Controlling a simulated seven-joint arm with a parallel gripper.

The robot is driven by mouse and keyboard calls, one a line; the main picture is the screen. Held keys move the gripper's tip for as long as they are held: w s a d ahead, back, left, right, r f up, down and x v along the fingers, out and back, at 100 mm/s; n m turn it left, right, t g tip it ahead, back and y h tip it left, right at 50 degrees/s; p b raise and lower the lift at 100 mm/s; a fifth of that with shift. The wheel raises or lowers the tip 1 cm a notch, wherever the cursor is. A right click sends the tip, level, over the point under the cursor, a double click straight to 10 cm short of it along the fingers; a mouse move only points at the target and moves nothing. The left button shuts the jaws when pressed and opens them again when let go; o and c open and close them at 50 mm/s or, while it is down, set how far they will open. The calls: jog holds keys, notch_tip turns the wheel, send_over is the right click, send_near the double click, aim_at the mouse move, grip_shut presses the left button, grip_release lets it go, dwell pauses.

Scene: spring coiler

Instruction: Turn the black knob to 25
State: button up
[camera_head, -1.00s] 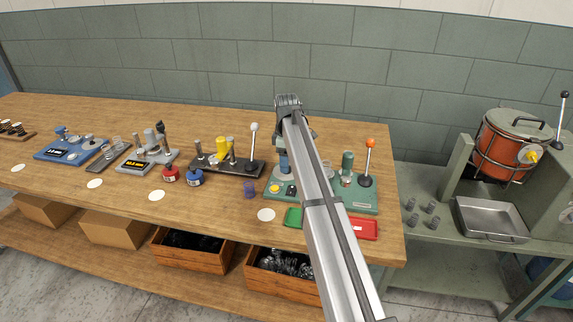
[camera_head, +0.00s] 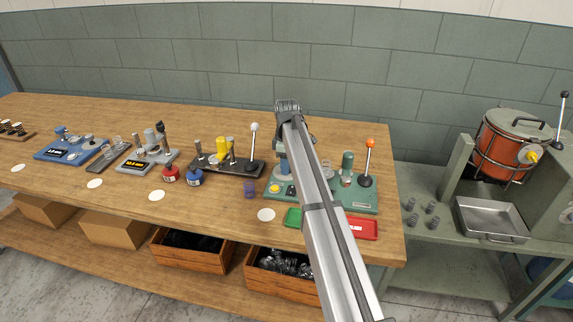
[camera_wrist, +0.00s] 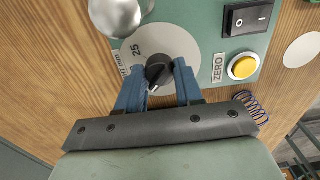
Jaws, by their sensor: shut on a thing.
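The black knob (camera_wrist: 159,70) sits on a round grey dial (camera_wrist: 172,45) on the green panel in the wrist view. The number 25 is printed on the dial, up and left of the knob. A pale mark shows at the knob's lower edge, away from the 25. My gripper (camera_wrist: 160,78) has its two blue fingers on either side of the knob, shut on it. In the head view the green machine (camera_head: 335,203) stands at the right end of the bench, and my arm hides the knob and most of the gripper.
A yellow button (camera_wrist: 243,66) and a rocker switch (camera_wrist: 247,18) lie right of the dial. A rounded metal part (camera_wrist: 116,14) is close above left. A coiled spring (camera_wrist: 250,104) lies beside the panel. An orange-topped lever (camera_head: 369,160) and a red tray (camera_head: 362,228) stand near my arm.

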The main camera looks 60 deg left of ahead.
jog(key=shift+c, duration=1.2)
jog(key=shift+m, duration=0.4)
jog(key=m, duration=0.3)
jog(key=shift+m, duration=0.4)
jog(key=m, duration=0.9)
jog(key=shift+m, duration=2.2)
